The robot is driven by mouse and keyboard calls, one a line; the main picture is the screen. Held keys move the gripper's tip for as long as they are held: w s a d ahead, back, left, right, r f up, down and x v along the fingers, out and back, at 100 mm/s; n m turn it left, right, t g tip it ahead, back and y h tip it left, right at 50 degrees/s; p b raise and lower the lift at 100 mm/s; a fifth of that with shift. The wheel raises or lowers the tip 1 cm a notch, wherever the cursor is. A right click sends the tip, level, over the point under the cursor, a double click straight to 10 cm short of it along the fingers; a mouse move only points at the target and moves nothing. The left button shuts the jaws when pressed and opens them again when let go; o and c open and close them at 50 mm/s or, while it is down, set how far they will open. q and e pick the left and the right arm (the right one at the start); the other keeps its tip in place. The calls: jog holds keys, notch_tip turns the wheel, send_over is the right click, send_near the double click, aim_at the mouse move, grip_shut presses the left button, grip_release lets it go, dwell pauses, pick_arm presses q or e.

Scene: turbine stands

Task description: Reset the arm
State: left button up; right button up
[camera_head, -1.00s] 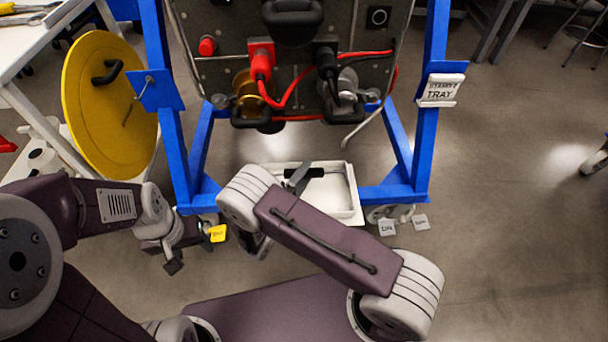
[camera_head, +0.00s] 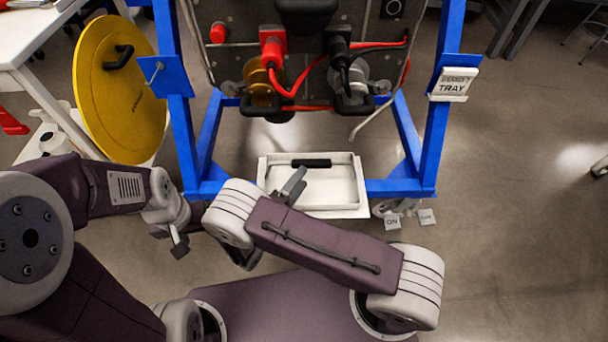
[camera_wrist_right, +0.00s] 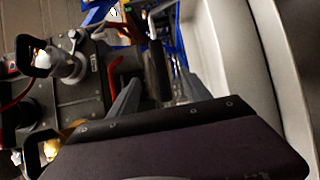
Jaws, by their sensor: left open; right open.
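My left arm reaches in from the left in the head view. Its gripper (camera_head: 180,240) hangs low beside the left foot of the blue stand, open, with no object visible in it. My right arm is folded across the bottom middle. Its gripper (camera_head: 291,186) is partly hidden behind the wrist, and a grey finger shows in front of the white tray (camera_head: 347,200). In the right wrist view the two grey fingers of that gripper (camera_wrist_right: 157,92) stand apart. A dark upright shape (camera_wrist_right: 155,70) appears between or beyond them; I cannot tell which.
The blue stand (camera_head: 181,130) holds a dark panel (camera_head: 235,60) with red and black connectors. A yellow disc (camera_head: 110,100) leans at the left near a white table (camera_head: 30,45). A black bar (camera_head: 311,163) lies at the tray's back.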

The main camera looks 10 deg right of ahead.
jog(key=shift+s+a, duration=0.1)
jog(key=shift+a, duration=0.05)
dwell(0.4)
jog(key=s+d+r+m+g+y+p, duration=0.2)
jog(key=s+d+r+m+g+y, duration=0.15)
jog(key=s+d+g, duration=0.35)
jog(key=s+d+r+m+g+y+p, duration=0.3)
jog(key=s+d+m+g+y, duration=0.15)
jog(key=s+g, duration=0.4)
notch_tip(320, 180, up, 43)
jog(key=w+a+m+t+y+p, duration=0.1)
jog(key=w+a+t+y+p, duration=0.1)
jog(key=p, duration=3.7)
jog(key=w+t+y, duration=0.1)
jog(key=y, duration=0.1)
jog(key=shift+r+t+y, duration=0.2)
jog(key=shift+t+y, duration=0.15)
jog(key=shift+y, duration=0.05)
